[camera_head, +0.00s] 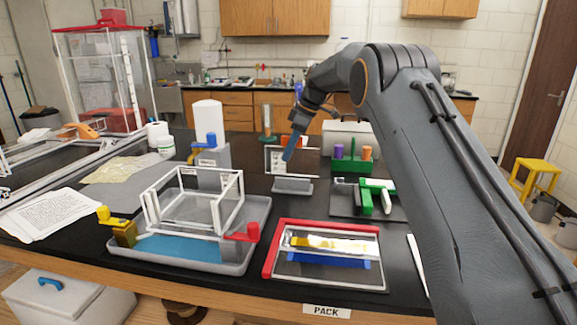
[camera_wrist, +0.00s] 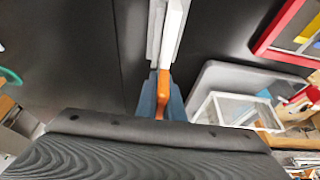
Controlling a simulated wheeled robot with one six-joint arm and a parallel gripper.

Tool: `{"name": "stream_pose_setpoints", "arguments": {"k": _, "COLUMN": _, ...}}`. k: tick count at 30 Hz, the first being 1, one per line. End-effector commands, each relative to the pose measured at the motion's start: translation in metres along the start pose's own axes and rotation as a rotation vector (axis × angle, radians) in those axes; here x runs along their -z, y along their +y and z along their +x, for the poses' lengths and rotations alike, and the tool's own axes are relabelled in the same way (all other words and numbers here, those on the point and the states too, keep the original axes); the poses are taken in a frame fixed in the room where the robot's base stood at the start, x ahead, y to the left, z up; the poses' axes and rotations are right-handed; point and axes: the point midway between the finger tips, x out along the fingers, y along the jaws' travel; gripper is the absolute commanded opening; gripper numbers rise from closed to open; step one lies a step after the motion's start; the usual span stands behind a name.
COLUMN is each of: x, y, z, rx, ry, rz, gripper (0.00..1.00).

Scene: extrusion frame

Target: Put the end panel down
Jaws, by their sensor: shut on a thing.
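The end panel (camera_head: 303,166) is an upright, thin, white-edged pane with an orange grip. My gripper (camera_head: 289,154) has blue fingers and is shut on this orange grip. In the wrist view my gripper (camera_wrist: 161,96) closes around the orange grip, and the panel's white edge (camera_wrist: 175,25) runs away from it. A grey stand (camera_head: 292,186) is directly under the panel in the head view. It also shows alongside the white edge in the wrist view (camera_wrist: 155,28). I cannot tell whether the panel's lower edge touches the stand or sits in it.
A grey tray (camera_head: 262,215) holds a white open frame (camera_head: 195,203) with yellow and red clamps at its corners. A red-edged panel (camera_head: 270,250) lies at the front above a PACK label. A green block (camera_head: 352,165) and a green clamp (camera_head: 366,198) stand to the right.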

Motion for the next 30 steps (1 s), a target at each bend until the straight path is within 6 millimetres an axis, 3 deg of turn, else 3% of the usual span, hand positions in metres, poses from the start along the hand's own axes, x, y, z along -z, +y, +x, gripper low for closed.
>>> {"name": "stream_pose_setpoints", "arguments": {"k": 13, "x": -0.014, "y": -0.001, "z": 0.041, "rx": 0.001, "ry": -0.001, "rz": -0.003, "gripper": 0.00}}
{"name": "stream_pose_setpoints", "arguments": {"k": 24, "x": -0.017, "y": 0.000, "z": 0.047, "rx": -0.001, "ry": 0.000, "rz": -0.003, "gripper": 0.00}}
{"name": "stream_pose_setpoints", "arguments": {"k": 25, "x": -0.017, "y": -0.001, "z": 0.047, "rx": 0.000, "ry": 0.000, "rz": -0.003, "gripper": 0.11}}
{"name": "stream_pose_setpoints", "arguments": {"k": 27, "x": -0.017, "y": -0.001, "z": 0.046, "rx": 0.000, "ry": 0.000, "rz": -0.003, "gripper": 0.23}}
{"name": "stream_pose_setpoints", "arguments": {"k": 30, "x": -0.017, "y": -0.001, "z": 0.046, "rx": 0.000, "ry": 0.000, "rz": -0.003, "gripper": 0.26}}
